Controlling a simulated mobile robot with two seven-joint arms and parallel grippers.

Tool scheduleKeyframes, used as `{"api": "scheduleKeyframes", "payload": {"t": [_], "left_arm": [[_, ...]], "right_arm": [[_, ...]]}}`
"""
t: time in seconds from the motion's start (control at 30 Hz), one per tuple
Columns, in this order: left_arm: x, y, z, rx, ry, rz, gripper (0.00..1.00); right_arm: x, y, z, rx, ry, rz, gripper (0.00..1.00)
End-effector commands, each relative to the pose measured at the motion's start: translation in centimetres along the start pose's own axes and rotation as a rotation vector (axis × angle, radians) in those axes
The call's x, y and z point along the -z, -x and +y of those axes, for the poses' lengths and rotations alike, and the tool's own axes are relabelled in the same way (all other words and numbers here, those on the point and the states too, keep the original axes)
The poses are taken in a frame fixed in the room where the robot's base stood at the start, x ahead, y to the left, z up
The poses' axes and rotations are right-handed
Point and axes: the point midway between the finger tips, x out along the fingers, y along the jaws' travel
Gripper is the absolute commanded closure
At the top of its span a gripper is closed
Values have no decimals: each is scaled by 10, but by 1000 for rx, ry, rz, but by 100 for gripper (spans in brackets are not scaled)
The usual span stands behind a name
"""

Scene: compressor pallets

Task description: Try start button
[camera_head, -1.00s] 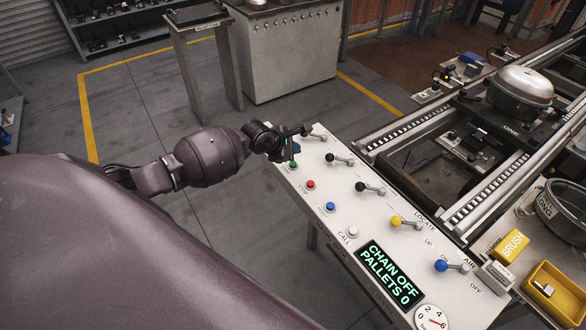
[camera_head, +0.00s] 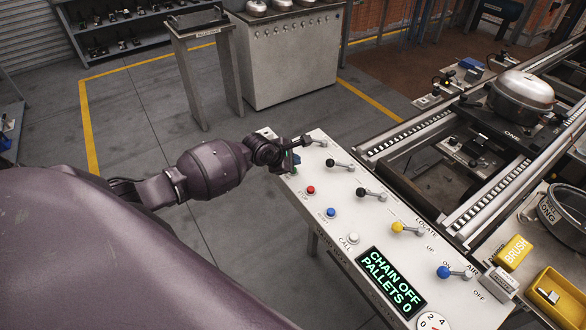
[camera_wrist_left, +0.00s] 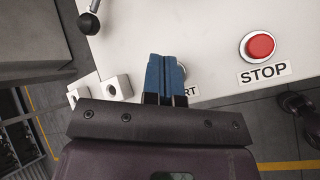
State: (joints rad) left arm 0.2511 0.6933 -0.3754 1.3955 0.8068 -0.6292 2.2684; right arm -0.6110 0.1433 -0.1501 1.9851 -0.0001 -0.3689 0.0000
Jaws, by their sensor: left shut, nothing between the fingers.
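The white control panel (camera_head: 345,185) carries a row of buttons along its near left edge. My left gripper (camera_head: 294,160) is shut and empty at the panel's far left end, over the start button's place. In the left wrist view its blue fingertips (camera_wrist_left: 165,78) cover most of the start button, and only the letters "RT" of its label (camera_wrist_left: 190,91) show. Whether the fingers touch the button I cannot tell. The red stop button (camera_head: 310,189) sits beside it and also shows in the wrist view (camera_wrist_left: 260,46). The display (camera_head: 390,282) reads "CHAIN OFF PALLETS 0".
Levers with black knobs (camera_head: 361,192), a yellow knob (camera_head: 397,227) and a blue knob (camera_head: 443,272) stand on the panel. A blue button (camera_head: 331,212) and a white call button (camera_head: 354,238) follow the stop button. The conveyor (camera_head: 430,180) lies beyond.

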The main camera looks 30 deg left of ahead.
Motion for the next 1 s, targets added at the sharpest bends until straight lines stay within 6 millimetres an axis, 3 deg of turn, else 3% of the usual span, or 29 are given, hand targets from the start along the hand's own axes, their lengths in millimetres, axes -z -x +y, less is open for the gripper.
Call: {"api": "scheduleKeyframes", "payload": {"t": [0.5,1.0], "left_arm": [[0,0,0,0,0,0,100],[0,0,0,0,0,0,100]], "right_arm": [[15,-5,-1,3,3,29,57],[3,-1,0,1,0,6,57]]}}
